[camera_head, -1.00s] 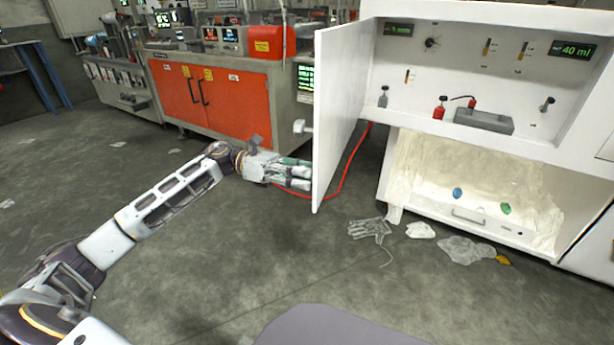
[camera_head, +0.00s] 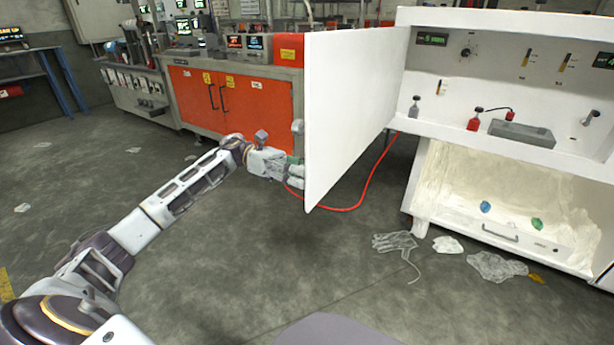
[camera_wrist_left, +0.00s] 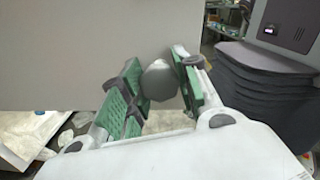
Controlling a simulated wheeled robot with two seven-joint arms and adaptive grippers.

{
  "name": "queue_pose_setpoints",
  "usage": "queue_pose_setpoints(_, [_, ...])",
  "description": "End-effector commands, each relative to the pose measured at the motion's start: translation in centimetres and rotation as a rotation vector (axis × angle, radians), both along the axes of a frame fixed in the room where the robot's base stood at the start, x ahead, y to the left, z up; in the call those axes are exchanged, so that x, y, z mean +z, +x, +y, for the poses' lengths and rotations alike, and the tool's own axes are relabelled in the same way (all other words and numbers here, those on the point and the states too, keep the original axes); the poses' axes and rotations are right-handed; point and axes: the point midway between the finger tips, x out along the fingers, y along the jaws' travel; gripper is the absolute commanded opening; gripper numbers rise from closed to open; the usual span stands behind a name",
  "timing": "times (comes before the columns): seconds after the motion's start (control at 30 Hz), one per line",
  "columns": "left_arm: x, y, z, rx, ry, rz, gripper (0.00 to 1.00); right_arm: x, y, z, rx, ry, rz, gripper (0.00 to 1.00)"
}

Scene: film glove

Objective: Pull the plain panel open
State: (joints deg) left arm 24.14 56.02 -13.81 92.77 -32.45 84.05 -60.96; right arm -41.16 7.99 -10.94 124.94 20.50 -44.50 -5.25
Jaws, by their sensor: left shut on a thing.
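The plain white panel (camera_head: 355,110) stands swung out from the left side of the white cabinet, its free edge towards the left. My left gripper (camera_head: 294,172) is at the panel's outer face near the free lower edge, partly hidden by the panel. In the left wrist view my left gripper (camera_wrist_left: 158,84) has its green pads on either side of a rounded grey knob (camera_wrist_left: 159,80) in front of the panel's grey-looking face (camera_wrist_left: 60,50). It is shut on this knob. My right gripper is in neither current view.
The white cabinet (camera_head: 500,75) has gauges above and an open bin with a drawer handle (camera_head: 500,232) below. A clear glove (camera_head: 394,241) and crumpled film (camera_head: 495,266) lie on the floor before it. A red hose (camera_head: 370,185) runs behind the panel.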

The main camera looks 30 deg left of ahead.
Motion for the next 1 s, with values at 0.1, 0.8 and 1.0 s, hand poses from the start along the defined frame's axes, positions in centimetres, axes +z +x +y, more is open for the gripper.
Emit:
queue_pose_setpoints(0.1, [0.02, 0.12, 0.39, -0.005, -0.001, -0.001, 0.0, -0.24, -0.22, -0.01, 0.001, 0.0, 0.004, 0.4])
queue_pose_setpoints(0.8, [0.01, 0.08, 0.62, -0.013, 0.0, 0.0, 0.52, -0.42, -0.42, -0.08, 0.002, -0.003, 0.008, 0.4])
queue_pose_setpoints(1.0, [-0.01, 0.07, 0.62, -0.013, 0.0, 0.0, 0.54, -0.13, 0.03, -0.08, 0.002, -0.002, -0.001, 0.4])
